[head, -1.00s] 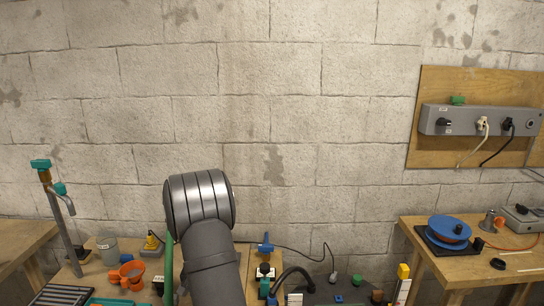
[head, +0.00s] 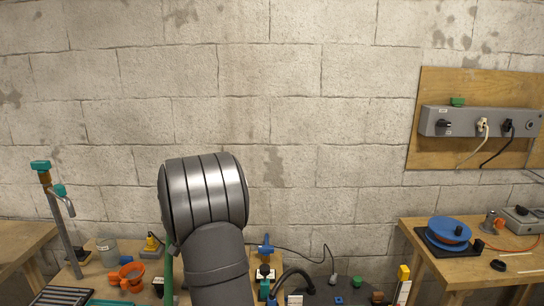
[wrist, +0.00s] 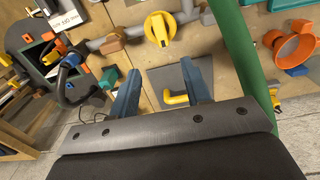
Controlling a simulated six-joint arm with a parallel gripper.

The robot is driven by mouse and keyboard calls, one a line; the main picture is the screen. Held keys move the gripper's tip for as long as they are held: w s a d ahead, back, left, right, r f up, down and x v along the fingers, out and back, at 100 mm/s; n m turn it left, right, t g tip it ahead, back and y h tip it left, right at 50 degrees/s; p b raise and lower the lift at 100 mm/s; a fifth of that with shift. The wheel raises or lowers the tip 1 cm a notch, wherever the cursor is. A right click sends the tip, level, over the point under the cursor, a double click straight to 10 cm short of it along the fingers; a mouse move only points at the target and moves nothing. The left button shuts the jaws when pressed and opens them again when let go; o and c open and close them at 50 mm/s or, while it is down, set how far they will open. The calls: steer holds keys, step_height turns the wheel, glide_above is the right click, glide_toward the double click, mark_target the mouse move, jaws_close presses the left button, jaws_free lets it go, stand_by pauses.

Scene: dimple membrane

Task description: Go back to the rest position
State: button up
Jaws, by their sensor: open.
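My gripper (wrist: 160,82) shows in the wrist view. Its two blue fingers stand apart with nothing held between them. Behind the fingers are a grey plate (wrist: 160,78) and a yellow bent piece (wrist: 178,98), with a gap I cannot judge. A yellow valve handle (wrist: 158,28) on a grey pipe lies beyond the fingertips. In the head view my arm's grey links fill the lower middle, and the gripper itself is out of sight.
A green post (wrist: 245,52) stands close to the right of my gripper, beside an orange ring (wrist: 292,48). The head view shows a metal pipe stand (head: 62,225) at left, a blue spool (head: 449,231) on the right table, and bare wall above the arm.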

step_height(320, 180, down, 16)
steer(key=shift+r, duration=0.2)
steer(key=shift+r+n, duration=0.2)
steer(key=shift+n, duration=0.6)
steer(key=n, duration=0.4)
steer(key=shift+n, duration=1.7)
steer(key=m, duration=0.8)
steer(key=shift+m, duration=0.4)
steer(key=shift+r, duration=1.65)
